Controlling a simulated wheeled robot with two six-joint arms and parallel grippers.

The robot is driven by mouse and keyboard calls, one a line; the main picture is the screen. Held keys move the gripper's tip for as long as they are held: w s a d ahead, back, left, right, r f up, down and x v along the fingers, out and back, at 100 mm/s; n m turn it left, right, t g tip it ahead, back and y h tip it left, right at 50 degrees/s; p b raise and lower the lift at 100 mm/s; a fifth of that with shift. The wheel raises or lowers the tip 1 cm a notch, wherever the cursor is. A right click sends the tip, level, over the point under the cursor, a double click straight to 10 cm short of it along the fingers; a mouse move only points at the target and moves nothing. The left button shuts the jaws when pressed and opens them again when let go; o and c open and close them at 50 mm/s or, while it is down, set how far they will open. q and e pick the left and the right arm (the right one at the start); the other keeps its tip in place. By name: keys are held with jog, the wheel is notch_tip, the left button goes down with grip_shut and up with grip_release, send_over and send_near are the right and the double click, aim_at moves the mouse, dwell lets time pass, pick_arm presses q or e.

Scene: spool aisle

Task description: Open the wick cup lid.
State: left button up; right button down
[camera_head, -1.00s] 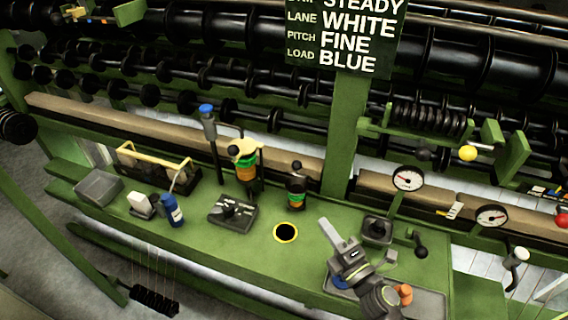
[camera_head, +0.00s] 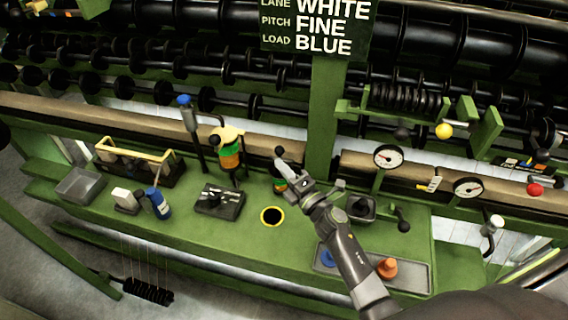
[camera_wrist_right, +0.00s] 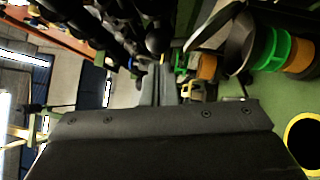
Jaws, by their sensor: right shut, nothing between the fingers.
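My right gripper (camera_head: 283,165) is shut and empty, above the green bench and pointing to the back left. Its fingers partly hide a small banded post (camera_head: 280,186) with a black ball top (camera_head: 280,151). A dark square cup-like holder (camera_head: 361,208) stands on the bench just right of the gripper. No part is clearly marked as the wick cup, and I cannot tell which piece is its lid. In the right wrist view, green and orange bands (camera_wrist_right: 273,48) show close at the right. My left gripper is not in view.
A yellow-rimmed hole (camera_head: 272,216) lies in front of the gripper. A dark block (camera_head: 219,201) and a blue bottle (camera_head: 158,203) stand to the left. A shallow tray (camera_head: 413,275) holds an orange piece (camera_head: 387,267) and a blue piece (camera_head: 327,258). Dials and rollers line the back.

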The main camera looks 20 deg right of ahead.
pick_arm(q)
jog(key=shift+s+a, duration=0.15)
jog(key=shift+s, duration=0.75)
pick_arm(e)
jog(key=shift+w+d+r, duration=0.15)
jog(key=shift+w+d, duration=0.05)
jog(key=shift+w, duration=0.15)
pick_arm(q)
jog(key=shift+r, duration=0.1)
